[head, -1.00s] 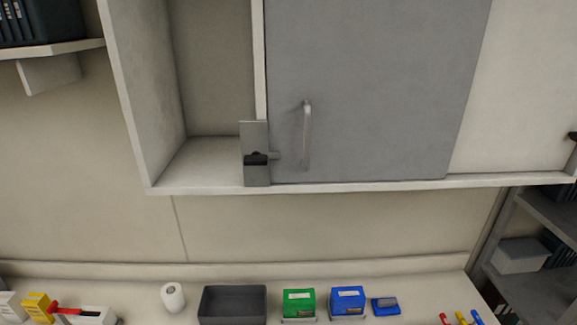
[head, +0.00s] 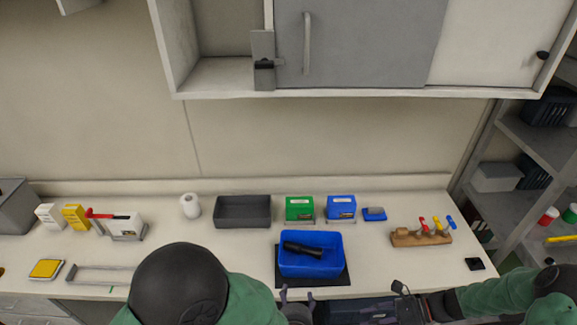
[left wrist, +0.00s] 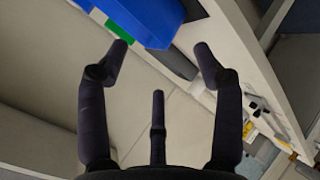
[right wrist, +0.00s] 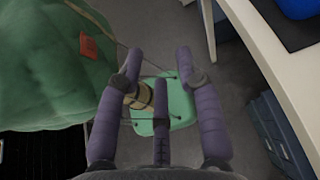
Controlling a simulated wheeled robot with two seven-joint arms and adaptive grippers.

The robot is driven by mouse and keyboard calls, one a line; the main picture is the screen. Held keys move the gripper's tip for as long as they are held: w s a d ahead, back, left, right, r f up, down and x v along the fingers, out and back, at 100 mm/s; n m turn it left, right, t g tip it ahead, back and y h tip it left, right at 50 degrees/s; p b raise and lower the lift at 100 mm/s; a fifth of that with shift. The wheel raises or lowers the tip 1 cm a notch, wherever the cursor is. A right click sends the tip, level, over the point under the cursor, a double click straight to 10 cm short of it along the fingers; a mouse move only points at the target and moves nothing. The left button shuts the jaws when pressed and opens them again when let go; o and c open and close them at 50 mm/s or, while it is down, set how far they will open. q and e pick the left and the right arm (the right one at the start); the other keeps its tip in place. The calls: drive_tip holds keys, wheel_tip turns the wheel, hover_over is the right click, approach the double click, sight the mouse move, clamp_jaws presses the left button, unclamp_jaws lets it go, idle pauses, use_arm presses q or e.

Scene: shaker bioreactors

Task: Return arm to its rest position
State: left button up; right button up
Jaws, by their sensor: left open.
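My left gripper (head: 297,294) is at the bottom middle of the head view, just in front of the bench edge and below the blue bin (head: 312,263). In the left wrist view, its fingers (left wrist: 160,52) are spread with nothing between them. The blue bin shows beyond them at the top. My right gripper is low at the bottom right of the head view, partly cut off. In the right wrist view, its fingers (right wrist: 159,53) stand apart, with the floor and a green stool (right wrist: 165,105) beyond, and hold nothing.
The blue bin holds a dark object (head: 303,248) and stands on a black mat (head: 341,281). A grey tray (head: 243,223), a green box (head: 299,214) and a wooden rack (head: 408,238) are on the bench. A wall cabinet (head: 360,45) hangs above. The bench front edge lies close to both grippers.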

use_arm(q)
drive_tip(key=a+f+m+g+h+b, duration=0.1)
drive_tip(key=a+f+m+g+b, duration=0.15)
drive_tip(key=f, duration=0.65)
drive_tip(key=a+f+m+g+b, duration=0.2)
drive_tip(key=a+f+m+b, duration=0.1)
drive_tip(key=f, duration=0.5)
drive_tip(key=s+a+f+m+g+h+b, duration=0.1)
drive_tip(key=s+a+f+m+g+b, duration=0.2)
drive_tip(key=f, duration=0.5)
drive_tip(key=s+a+f+m+g+h+b, duration=0.1)
drive_tip(key=s+a+f+m+g+b, duration=0.2)
drive_tip(key=s+f, duration=0.3)
wheel_tip(320, 180, down, 2)
drive_tip(key=shift+h, duration=0.3)
use_arm(e)
drive_tip(key=s+a+f+n+h, duration=0.1)
drive_tip(key=a+f+n+h, duration=0.2)
drive_tip(key=f, duration=0.6)
drive_tip(key=s+a+f+n+h, duration=0.2)
drive_tip(key=a+f+n+h, duration=0.1)
drive_tip(key=a+f+n, duration=0.2)
drive_tip(key=s+a+f+n+h, duration=0.2)
drive_tip(key=a+f+n, duration=0.3)
drive_tip(key=f, duration=0.9)
drive_tip(key=shift+s+n+h, duration=0.25)
drive_tip(key=shift+n+h, duration=0.15)
drive_tip(key=shift+n, duration=0.5)
use_arm(q)
drive_tip(key=shift+m, duration=0.25)
